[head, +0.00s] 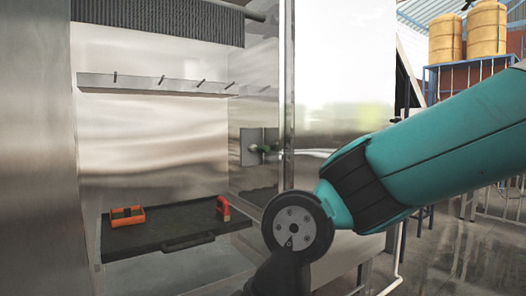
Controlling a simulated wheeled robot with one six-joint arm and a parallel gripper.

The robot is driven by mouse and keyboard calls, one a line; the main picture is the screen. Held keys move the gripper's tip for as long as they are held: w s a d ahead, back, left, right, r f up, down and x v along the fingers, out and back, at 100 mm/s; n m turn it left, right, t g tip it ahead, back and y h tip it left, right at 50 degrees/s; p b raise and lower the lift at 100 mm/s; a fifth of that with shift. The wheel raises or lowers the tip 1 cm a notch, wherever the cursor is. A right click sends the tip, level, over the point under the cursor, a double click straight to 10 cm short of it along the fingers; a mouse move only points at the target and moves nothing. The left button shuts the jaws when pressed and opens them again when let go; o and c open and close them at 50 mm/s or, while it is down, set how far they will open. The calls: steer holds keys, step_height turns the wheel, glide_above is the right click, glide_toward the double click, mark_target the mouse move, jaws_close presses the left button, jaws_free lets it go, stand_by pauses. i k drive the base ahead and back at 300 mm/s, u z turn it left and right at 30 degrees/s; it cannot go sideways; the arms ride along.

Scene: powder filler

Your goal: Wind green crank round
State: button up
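A small crank with a green part (264,149) sits at a grey plate (248,148) on the right inner wall of the metal cabinet. It is small and dark in the head view, so its handle angle cannot be told. Part of it lies close to the bright vertical edge of the cabinet front. My teal and black arm reaches in from the right, and its wrist is low in the middle, below and in front of the crank. My gripper is outside the picture below, so its fingers and anything in them are hidden.
A black tray (150,236) in the cabinet bears an orange open box (127,217) and a red-orange piece (223,208). A metal rail (160,84) with several pegs crosses the back wall. A shiny upright panel (340,75) stands right of the opening.

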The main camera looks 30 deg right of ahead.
mark_target(252, 147)
steer(key=k, duration=0.55)
steer(key=z, duration=0.8)
steer(key=i, duration=1.6)
steer(key=u, duration=0.75)
